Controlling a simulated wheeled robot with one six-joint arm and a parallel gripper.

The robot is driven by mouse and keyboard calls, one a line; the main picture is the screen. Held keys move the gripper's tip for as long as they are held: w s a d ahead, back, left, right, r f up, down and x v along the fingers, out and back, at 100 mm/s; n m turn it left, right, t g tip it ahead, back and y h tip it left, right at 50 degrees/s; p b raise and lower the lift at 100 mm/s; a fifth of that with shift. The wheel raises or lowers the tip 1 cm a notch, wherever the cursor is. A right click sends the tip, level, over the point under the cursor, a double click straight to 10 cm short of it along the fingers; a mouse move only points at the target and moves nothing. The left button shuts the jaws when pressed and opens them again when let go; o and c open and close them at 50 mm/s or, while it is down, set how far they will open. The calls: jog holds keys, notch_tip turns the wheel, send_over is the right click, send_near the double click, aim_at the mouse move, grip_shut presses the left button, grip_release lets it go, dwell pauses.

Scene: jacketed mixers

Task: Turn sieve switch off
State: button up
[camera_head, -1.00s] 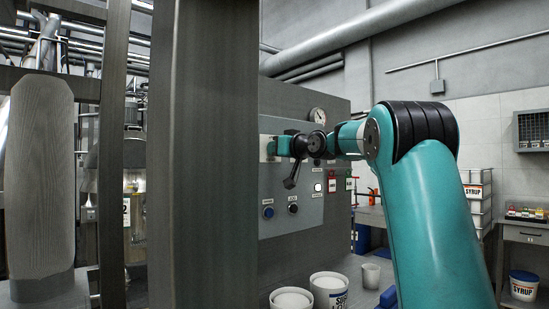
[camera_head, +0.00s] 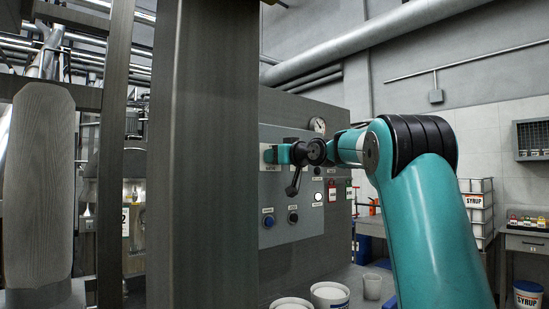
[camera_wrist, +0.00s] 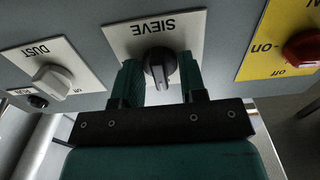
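The sieve switch (camera_wrist: 160,66) is a black rotary knob with a pale pointer mark, on a white plate (camera_wrist: 182,34) lettered SIEVE. The plate appears upside down in the wrist view. My gripper (camera_wrist: 160,78) is at the panel with its two teal fingers on either side of the knob. The fingers are apart, with narrow gaps seeming to show beside the knob; firm contact cannot be made out. In the head view my gripper (camera_head: 270,155) reaches the upper left of the grey control panel (camera_head: 295,232). The switch itself is hidden there.
A white dust switch (camera_wrist: 52,80) sits on one side of the sieve plate, and a red knob on a yellow plate (camera_wrist: 256,62) on the other. A thick grey column (camera_head: 205,160) stands left of the panel. White tubs (camera_head: 330,294) stand below it.

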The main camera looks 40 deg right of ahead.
jog(key=shift+s, duration=0.1)
jog(key=s+a+b, duration=0.1)
jog(key=s+b, duration=0.3)
jog(key=s, duration=1.3)
jog(key=shift+s+a, duration=0.1)
